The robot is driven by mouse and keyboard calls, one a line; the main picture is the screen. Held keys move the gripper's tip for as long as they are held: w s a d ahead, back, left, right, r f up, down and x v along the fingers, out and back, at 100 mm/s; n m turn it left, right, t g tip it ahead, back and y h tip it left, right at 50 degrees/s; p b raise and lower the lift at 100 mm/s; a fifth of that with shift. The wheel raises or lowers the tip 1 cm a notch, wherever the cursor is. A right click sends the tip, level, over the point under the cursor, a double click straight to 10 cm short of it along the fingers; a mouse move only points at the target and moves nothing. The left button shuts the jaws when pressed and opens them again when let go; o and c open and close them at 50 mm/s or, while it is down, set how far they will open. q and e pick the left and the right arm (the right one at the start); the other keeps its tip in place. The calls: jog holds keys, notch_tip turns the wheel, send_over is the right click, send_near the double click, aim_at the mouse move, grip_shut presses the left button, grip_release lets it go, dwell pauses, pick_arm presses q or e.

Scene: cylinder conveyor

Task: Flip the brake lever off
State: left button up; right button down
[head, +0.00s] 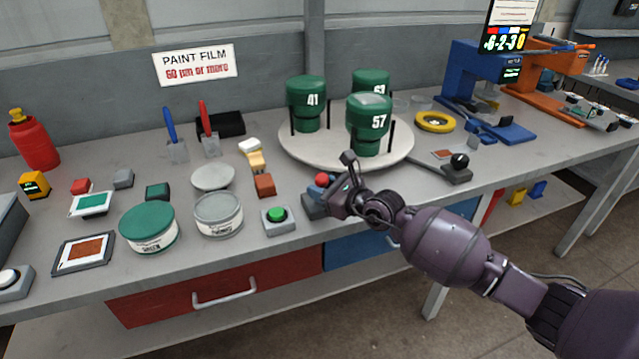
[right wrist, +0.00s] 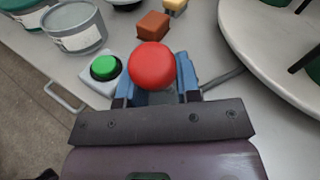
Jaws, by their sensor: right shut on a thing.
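In the right wrist view the red knob (right wrist: 152,64) sits between the two blue fingertips. My right gripper (head: 325,190) is shut on the lever, reaching in from the right; it also shows in the right wrist view (right wrist: 158,84). The lever's stem and most of its base are hidden by the knob and fingers, so its tilt is hard to tell. My left gripper is not in view.
A round turntable (head: 290,152) carries green cylinders (head: 307,100) close behind my right gripper. A green button (head: 277,214) on a grey box stands just left of it. Paint tins (head: 218,220) stand farther left. A black-knobbed lever (head: 459,161) is at right.

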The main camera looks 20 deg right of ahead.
jog(key=shift+a+r, duration=0.1)
jog(key=shift+r, duration=0.15)
jog(key=c, duration=1.1)
grip_release()
jog(key=shift+a+r, duration=0.1)
jog(key=shift+r, duration=0.05)
jog(key=o, duration=0.3)
jog(key=shift+s, duration=0.2)
jog(key=shift+f, duration=0.3)
jog(key=p+v, duration=0.1)
jog(key=v, duration=0.9)
jog(key=shift+s+d, duration=0.25)
jog(key=shift+d, duration=0.05)
jog(key=shift+r, duration=0.15)
